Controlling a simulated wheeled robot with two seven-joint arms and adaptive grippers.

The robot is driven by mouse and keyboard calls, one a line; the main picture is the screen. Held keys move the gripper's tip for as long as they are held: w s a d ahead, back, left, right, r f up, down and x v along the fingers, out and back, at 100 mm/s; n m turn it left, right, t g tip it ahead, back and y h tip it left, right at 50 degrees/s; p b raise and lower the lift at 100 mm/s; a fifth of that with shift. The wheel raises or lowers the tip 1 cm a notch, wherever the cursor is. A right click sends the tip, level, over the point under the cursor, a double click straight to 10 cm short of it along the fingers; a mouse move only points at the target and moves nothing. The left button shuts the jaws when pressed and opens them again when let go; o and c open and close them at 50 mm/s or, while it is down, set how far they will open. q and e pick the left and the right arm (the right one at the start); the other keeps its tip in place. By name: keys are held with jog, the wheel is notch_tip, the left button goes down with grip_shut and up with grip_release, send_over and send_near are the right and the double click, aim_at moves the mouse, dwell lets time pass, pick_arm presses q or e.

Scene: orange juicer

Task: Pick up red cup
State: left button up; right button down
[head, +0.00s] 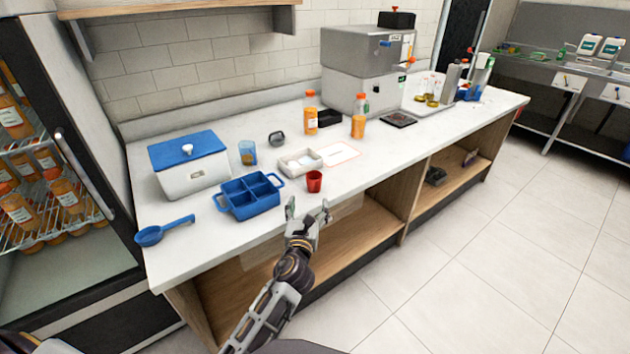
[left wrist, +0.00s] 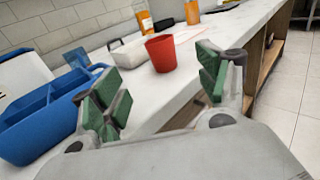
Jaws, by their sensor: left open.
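The red cup (head: 314,181) stands upright on the white counter near its front edge, to the right of the blue divided tray. It also shows in the left wrist view (left wrist: 161,54), ahead of and between the fingers. My left gripper (head: 308,208) is open and empty, just in front of the counter edge and short of the cup. In the left wrist view the green-padded fingers of the left gripper (left wrist: 158,92) are spread wide and do not touch the cup. My right gripper is not in view.
The blue divided tray (head: 247,213) sits left of the cup, with a white tray (head: 300,162) just behind it.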

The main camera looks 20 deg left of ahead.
aim_at(313, 183)
pick_arm(q)
jog(key=shift+w+r, duration=0.15)
jog(key=shift+w, duration=0.15)
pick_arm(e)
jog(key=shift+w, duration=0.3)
pick_arm(q)
jog(key=shift+s, duration=0.1)
jog(key=shift+w+a, duration=0.2)
jog(key=shift+w, duration=0.75)
jog(key=shift+w+a, duration=0.15)
jog(key=shift+w, duration=0.8)
jog(key=shift+w+a, duration=0.2)
jog(key=shift+w, duration=0.75)
jog(key=shift+w+a+b, duration=0.2)
jog(key=shift+w+b, duration=0.2)
jog(key=shift+w, duration=1)
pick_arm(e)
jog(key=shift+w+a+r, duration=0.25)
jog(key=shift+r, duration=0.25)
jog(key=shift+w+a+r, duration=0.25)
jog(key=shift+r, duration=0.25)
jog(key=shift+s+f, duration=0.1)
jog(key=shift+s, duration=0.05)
pick_arm(q)
jog(key=shift+w, duration=0.15)
